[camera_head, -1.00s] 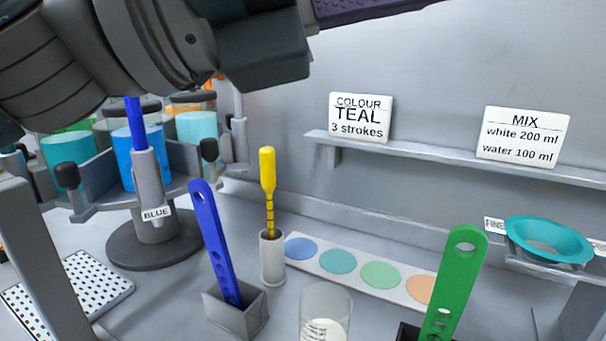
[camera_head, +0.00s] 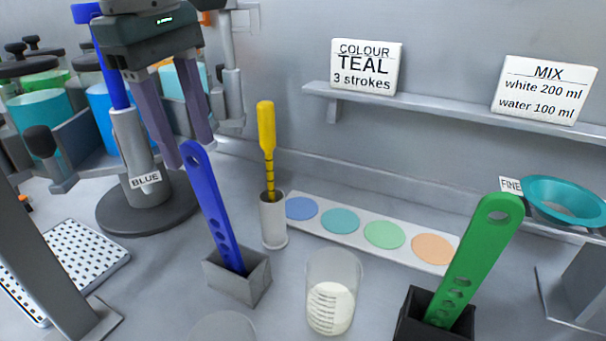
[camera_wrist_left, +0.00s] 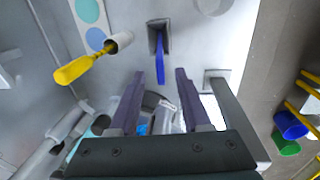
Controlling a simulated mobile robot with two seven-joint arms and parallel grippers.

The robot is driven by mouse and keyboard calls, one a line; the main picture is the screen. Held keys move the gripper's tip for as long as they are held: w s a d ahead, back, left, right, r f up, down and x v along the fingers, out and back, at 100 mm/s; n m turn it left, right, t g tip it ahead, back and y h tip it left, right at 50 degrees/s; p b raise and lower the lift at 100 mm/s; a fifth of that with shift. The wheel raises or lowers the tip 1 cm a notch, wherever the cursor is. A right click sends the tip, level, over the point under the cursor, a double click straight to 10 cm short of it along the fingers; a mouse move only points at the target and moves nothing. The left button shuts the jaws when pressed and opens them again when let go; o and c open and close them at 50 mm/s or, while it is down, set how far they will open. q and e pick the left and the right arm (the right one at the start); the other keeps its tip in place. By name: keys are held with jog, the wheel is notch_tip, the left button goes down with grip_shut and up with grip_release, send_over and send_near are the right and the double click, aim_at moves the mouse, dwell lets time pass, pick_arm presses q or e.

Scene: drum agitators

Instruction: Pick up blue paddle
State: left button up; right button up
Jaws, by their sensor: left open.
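In the left wrist view the open fingers (camera_wrist_left: 160,73) lie on either side of the handle end, with gaps to both. I cannot tell whether the handle is at their depth. The paddle's lower end is hidden in the holder. My right gripper is not in view.
A yellow-handled tool (camera_head: 266,135) stands in a white cup (camera_head: 272,222) just right of the paddle. A clear beaker (camera_head: 331,290) and a green paddle (camera_head: 474,255) stand further right. The drum stand with a BLUE label (camera_head: 146,181) is close on the left.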

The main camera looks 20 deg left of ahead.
aim_at(202, 189)
pick_arm(q)
jog(key=shift+d+f+p, duration=0.1)
jog(key=shift+f+p, duration=0.2)
jog(key=shift+f, duration=0.15)
jog(key=f, duration=0.2)
jog(key=f+p, duration=0.1)
jog(key=shift+w+d+f, duration=0.1)
jog(key=shift+w+f, duration=0.1)
jog(key=shift+f, duration=0.15)
jog(key=shift+w+f, duration=0.1)
jog(key=shift+f, duration=0.2)
jog(key=shift+c, duration=0.4)
grip_shut()
